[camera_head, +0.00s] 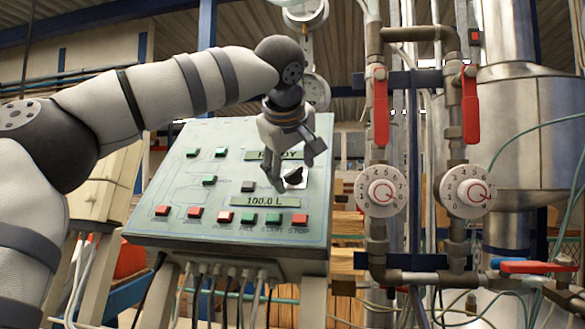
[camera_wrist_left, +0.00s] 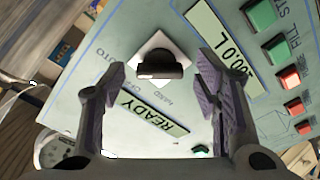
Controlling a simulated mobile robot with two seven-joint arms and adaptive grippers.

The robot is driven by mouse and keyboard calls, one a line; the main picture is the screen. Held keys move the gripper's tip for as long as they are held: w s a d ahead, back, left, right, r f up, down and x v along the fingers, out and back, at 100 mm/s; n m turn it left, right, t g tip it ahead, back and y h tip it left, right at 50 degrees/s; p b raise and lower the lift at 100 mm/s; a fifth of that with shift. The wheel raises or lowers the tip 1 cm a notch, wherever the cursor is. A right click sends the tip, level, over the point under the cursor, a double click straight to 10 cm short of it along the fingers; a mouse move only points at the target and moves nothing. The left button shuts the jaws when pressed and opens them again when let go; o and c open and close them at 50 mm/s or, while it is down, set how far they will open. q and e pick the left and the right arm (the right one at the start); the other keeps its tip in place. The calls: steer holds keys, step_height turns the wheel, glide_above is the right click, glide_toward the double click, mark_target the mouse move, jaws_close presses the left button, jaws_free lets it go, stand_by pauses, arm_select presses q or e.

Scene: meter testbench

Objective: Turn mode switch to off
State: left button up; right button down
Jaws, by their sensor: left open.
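The mode switch is a black knob on a white square plate on the sloped control panel; it shows in the head view (camera_head: 294,178) and in the wrist view (camera_wrist_left: 161,64). Its knob lies crosswise in the wrist view; which label it points at I cannot tell. My left gripper (camera_head: 293,172) is open in front of the switch and partly covers it in the head view. In the wrist view its two fingers (camera_wrist_left: 162,76) stand on either side of the knob, with a gap on both sides and nothing held. My right gripper is not in view.
The grey-green panel (camera_head: 180,190) also carries a READY display (camera_wrist_left: 153,111), a 100.0 L display (camera_head: 267,201), and several green and red buttons (camera_head: 300,219). To the right stand pipes with red valve levers (camera_head: 470,105) and round white dials (camera_head: 381,191).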

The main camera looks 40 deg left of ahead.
arm_select(q)
steer(key=c, duration=1.2)
steer(key=shift+o, duration=0.3)
steer(key=shift+n, duration=0.3)
steer(key=n, duration=0.3)
steer(key=shift+n, duration=0.3)
steer(key=shift+n+g, duration=0.4)
steer(key=shift+n, duration=1.9)
